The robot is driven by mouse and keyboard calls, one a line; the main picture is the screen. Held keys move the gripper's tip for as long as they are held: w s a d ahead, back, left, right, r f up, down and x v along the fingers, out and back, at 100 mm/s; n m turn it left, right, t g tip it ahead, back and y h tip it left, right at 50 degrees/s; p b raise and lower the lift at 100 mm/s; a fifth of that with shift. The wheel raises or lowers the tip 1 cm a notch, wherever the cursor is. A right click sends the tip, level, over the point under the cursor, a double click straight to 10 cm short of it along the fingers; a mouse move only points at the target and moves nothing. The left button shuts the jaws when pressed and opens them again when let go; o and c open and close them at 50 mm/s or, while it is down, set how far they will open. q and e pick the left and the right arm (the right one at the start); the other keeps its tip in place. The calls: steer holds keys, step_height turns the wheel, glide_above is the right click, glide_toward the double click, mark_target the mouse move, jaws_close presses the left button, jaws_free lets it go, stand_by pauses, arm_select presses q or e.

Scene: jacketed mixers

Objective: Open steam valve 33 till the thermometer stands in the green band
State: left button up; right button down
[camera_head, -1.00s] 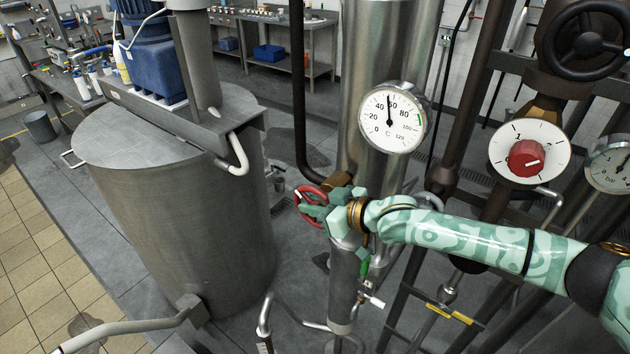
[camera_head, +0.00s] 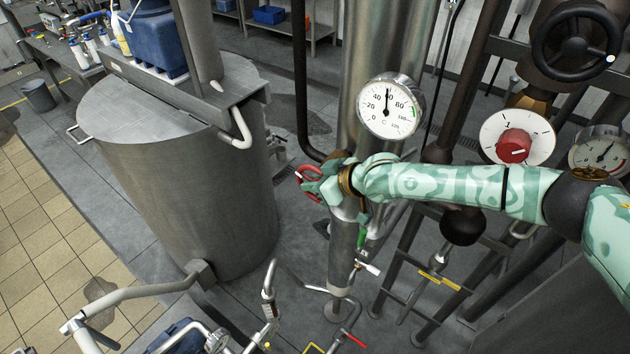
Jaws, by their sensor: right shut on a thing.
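A red handwheel (camera_head: 309,181) sits on the steel column behind my right wrist; no number is readable on it. My right gripper (camera_head: 319,186) is shut on this wheel, and its fingers hide part of the rim. The round white thermometer (camera_head: 389,107) is mounted on the column above the gripper. Its black needle points almost straight up, near 60. The green band lies at the dial's right edge, and the needle is left of it and outside it. My left gripper is not in view.
A large jacketed vessel (camera_head: 185,180) stands at left. A red-knobbed dial (camera_head: 516,138), a pressure gauge (camera_head: 599,152) and a black handwheel (camera_head: 583,40) are at right. Pipes and a ladder-like frame (camera_head: 435,275) stand below my right arm. Bare grey floor shows between vessel and column.

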steer(key=c, duration=1.3)
jaws_free()
steer(key=b+v, duration=0.1)
steer(key=v, duration=1.5)
steer(key=shift+d+r, duration=0.1)
